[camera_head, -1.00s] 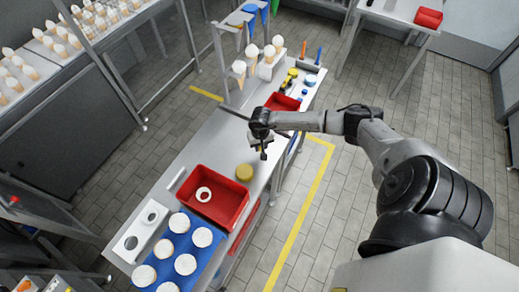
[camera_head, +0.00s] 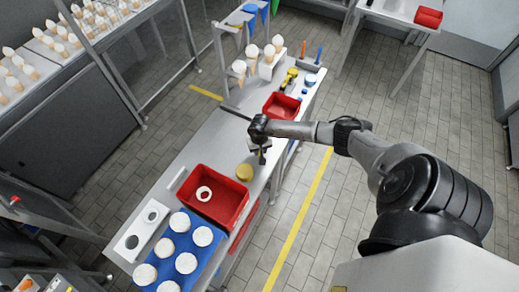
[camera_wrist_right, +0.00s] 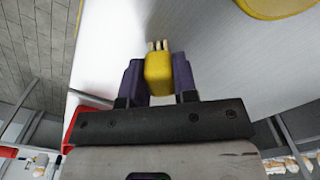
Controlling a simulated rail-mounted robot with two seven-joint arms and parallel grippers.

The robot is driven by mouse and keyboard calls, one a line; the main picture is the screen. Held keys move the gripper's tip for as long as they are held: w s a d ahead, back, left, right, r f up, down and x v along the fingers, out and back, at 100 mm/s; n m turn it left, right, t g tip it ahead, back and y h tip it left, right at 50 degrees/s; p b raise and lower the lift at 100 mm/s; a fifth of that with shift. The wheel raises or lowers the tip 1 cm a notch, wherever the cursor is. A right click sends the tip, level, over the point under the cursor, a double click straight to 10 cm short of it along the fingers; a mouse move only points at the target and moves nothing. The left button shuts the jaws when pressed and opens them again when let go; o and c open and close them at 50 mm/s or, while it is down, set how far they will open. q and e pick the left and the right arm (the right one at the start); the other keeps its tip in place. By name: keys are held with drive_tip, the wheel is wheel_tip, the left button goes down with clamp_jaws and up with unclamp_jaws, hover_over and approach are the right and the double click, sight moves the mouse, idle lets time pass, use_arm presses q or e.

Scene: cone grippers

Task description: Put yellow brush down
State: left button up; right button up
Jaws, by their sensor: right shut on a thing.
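The yellow brush (camera_wrist_right: 158,68) with pale bristles shows in the right wrist view, between the two dark purple fingers of my right gripper (camera_wrist_right: 158,80). The gripper is shut on it. Its bristles point toward the white tabletop; I cannot tell whether they touch it. In the head view my right gripper (camera_head: 261,154) points down over the grey-white table (camera_head: 216,140), just behind and right of a round yellow thing (camera_head: 245,173). The brush is too small to make out clearly there. My left gripper is not in view.
A red tray (camera_head: 222,208) holding a white ring stands in front of the gripper. A blue tray (camera_head: 203,260) with several round white-topped things is nearer. A smaller red tray (camera_head: 281,106) and a cone rack are behind. Bare tabletop lies left of the gripper.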

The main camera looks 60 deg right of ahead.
drive_tip(key=o, duration=0.8)
